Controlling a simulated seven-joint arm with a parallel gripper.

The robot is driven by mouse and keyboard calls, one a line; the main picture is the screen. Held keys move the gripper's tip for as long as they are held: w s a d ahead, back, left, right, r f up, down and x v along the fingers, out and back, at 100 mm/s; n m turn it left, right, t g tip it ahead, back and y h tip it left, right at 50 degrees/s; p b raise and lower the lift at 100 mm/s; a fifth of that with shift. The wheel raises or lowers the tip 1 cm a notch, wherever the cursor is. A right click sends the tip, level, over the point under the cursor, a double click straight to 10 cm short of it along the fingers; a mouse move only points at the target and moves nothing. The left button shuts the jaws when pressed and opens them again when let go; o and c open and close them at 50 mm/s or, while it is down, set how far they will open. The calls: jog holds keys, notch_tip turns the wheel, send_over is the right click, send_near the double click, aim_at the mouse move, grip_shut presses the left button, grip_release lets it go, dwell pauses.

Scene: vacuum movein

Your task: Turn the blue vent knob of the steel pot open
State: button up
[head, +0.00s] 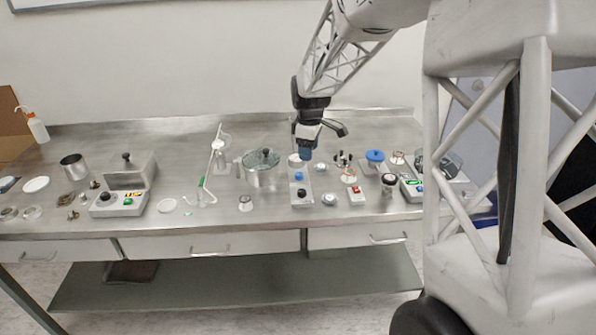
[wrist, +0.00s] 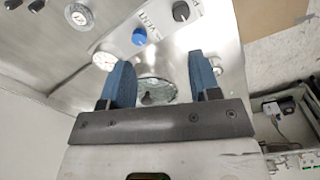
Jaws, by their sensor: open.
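My gripper (head: 305,154) is right of the pot and above the bench. In the wrist view my gripper (wrist: 160,66) has its two blue fingers apart with nothing held. The blue knob lies beyond the fingertips, untouched. A round glass piece with a dark knob (wrist: 147,98) shows between the fingers.
A black knob (wrist: 181,11) and a round white gauge (wrist: 104,61) flank the blue knob. A grey control box (head: 302,201) stands below my gripper, with a blue-topped item (head: 375,157) farther right. A steel box (head: 127,170) stands left. The back of the bench is mostly clear.

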aim_at(299, 174)
jog(key=w+f, duration=0.2)
jog(key=w+a+f+n, duration=0.1)
jog(key=w+f, duration=0.1)
jog(key=w+a+f+n, duration=0.1)
jog(key=w+f, duration=0.1)
jog(key=shift+w+a, duration=0.1)
jog(key=shift+w, duration=0.3)
jog(key=shift+f, duration=0.15)
jog(key=shift+f, duration=3.8)
jog(key=c, duration=0.9)
